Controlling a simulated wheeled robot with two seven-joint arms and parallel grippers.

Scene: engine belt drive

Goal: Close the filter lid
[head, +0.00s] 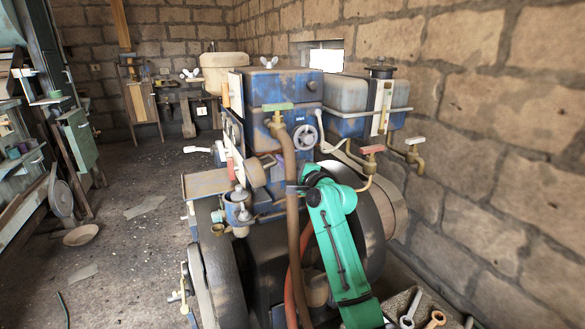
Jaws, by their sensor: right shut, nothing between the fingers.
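A blue box (282,88) stands on top of the engine, with a wing nut (269,62) on its flat top. A cream round canister (222,66) with a flat round top stands behind it to the left. I cannot tell for sure which of these carries the filter lid, nor whether a lid stands ajar. My right arm, green with a black cable, reaches up from the bottom right in front of the engine. My right gripper (313,176) is shut and empty near the arm's upper end, below the blue box and apart from it. My left gripper is out of view.
A blue tank (362,98) with a dark cap stands right of the box. Brass taps (405,150) and a brown pipe (291,185) stick out at the front. A stone wall (500,110) closes the right side. Shelves stand at left, with open floor (130,240) between.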

